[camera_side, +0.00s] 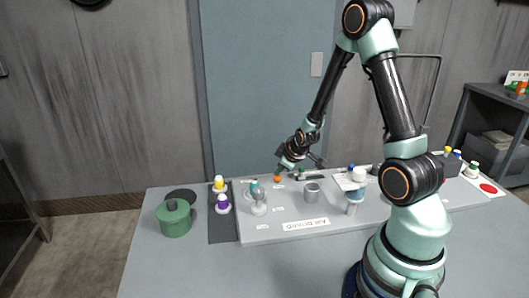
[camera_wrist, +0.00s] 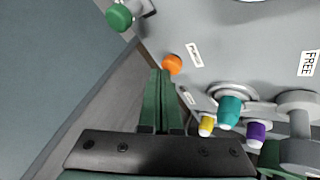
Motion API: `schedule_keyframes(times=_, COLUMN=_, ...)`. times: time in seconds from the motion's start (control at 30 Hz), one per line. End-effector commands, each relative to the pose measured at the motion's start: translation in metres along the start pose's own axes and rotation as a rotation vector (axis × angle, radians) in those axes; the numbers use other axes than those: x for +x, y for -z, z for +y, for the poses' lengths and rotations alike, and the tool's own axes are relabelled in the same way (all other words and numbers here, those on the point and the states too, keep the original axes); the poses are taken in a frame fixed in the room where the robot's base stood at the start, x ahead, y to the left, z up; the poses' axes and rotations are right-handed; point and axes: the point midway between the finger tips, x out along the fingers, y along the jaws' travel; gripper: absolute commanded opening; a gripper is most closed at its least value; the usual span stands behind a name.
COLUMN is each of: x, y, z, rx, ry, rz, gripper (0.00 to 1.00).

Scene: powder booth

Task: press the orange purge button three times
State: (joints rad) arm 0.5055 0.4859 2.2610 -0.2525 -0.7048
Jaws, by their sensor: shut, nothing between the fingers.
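The orange purge button (camera_wrist: 173,64) is a small round knob near the edge of the grey panel in the wrist view. It also shows in the side view (camera_side: 277,179), at the panel's back edge. My gripper (camera_wrist: 162,74) has green fingers held together with nothing between them. Its fingertips sit just beside the orange button in the wrist view. In the side view my gripper (camera_side: 281,168) is just above the button. I cannot tell whether the tips touch it. A small label (camera_wrist: 194,54) lies beside the button.
A green knob (camera_wrist: 119,17) is on the panel near the orange one. Yellow (camera_wrist: 206,126), teal (camera_wrist: 230,112) and purple (camera_wrist: 256,132) capped items stand on the other side. A green pot (camera_side: 174,220) stands at left on the table. The table front (camera_side: 200,275) is clear.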

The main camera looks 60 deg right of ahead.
Motion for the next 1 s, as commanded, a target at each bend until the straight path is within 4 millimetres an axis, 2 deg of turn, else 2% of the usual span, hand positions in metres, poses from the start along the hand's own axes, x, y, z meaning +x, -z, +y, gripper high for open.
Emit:
schedule_keyframes(times=0.2, x=-0.008, y=0.005, z=0.004, rx=0.0, ry=-0.001, rz=0.001, gripper=0.0)
schedule_keyframes(times=0.57, x=-0.01, y=0.006, z=0.005, rx=0.0, ry=0.0, rz=0.0, gripper=0.0)
schedule_keyframes(times=1.0, x=-0.041, y=0.024, z=0.02, rx=0.0, ry=-0.002, rz=0.003, gripper=0.0)
